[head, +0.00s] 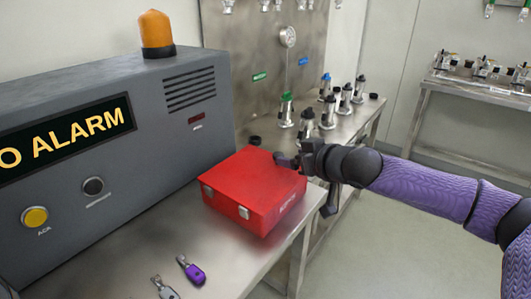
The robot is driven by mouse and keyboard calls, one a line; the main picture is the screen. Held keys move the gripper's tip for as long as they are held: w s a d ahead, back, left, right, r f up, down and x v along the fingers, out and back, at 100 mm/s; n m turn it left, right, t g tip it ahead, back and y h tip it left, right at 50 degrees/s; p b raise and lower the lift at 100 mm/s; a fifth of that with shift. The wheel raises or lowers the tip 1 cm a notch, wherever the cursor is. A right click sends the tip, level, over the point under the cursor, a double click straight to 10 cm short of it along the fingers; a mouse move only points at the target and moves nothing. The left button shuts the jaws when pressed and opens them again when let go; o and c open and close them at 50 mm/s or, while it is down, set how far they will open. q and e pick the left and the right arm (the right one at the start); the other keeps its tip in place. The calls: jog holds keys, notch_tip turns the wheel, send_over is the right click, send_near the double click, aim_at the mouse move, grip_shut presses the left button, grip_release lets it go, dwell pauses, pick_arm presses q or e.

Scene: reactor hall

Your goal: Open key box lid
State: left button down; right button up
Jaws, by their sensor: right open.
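The key box is a red case (248,192) with a closed lid and two silver latches on its front. It sits on the metal bench (225,258), right of the grey alarm panel. My right gripper (285,160) is at the upper right edge of the box, its fingers close over the lid's corner. I cannot tell whether they touch it. The right gripper is open and seems to hold nothing. My left gripper is not in view.
The grey alarm panel (120,205) with an orange beacon (156,30) stands left of the box. A purple key (192,270) and a grey key (164,288) lie on the bench in front. Several metal fittings stand behind the box. Floor at the right is clear.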

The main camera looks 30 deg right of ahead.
aim_at(278, 153)
jog(key=b+x, duration=0.1)
jog(key=x, duration=0.4)
jog(key=shift+w+f, duration=0.25)
jog(key=shift+w, duration=0.05)
jog(key=shift+w+f, duration=0.15)
jog(key=shift+w, duration=0.4)
jog(key=shift+c, duration=0.2)
grip_shut()
dwell(0.4)
